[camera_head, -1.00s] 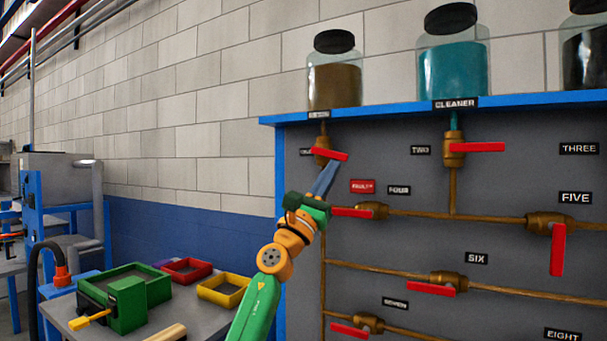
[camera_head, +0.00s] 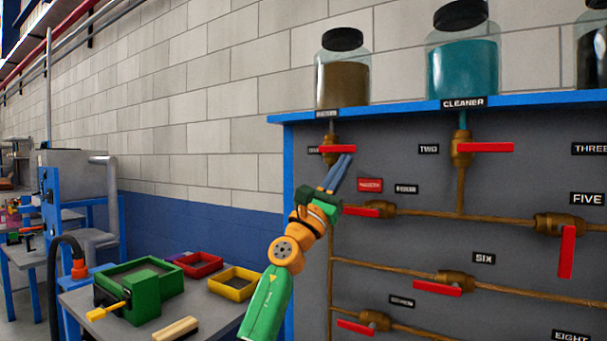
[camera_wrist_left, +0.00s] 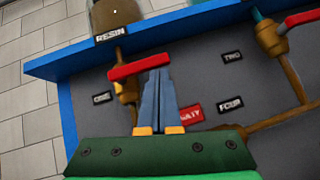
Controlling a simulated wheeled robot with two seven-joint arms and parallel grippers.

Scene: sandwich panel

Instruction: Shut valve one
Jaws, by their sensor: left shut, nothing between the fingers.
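Valve one is a brass valve (camera_head: 331,158) on the vertical pipe below the resin jar, with a red lever (camera_head: 338,148). The lever lies level, across the pipe. In the left wrist view the red lever (camera_wrist_left: 138,66) crosses the brass body (camera_wrist_left: 126,90), beside the label ONE (camera_wrist_left: 102,97). My left gripper (camera_head: 343,160) is shut and empty, its blue fingers pointing up just below the lever's right end. In the left wrist view the fingertips (camera_wrist_left: 160,73) reach the lever's right part; I cannot tell whether they touch. My right gripper is not in view.
Valve two (camera_head: 461,150) is to the right with a level red lever. A red-lever valve (camera_head: 379,209) by label four sits close beside my wrist. The blue shelf edge (camera_head: 400,111) with jars is above. A table with bins (camera_head: 233,284) stands lower left.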

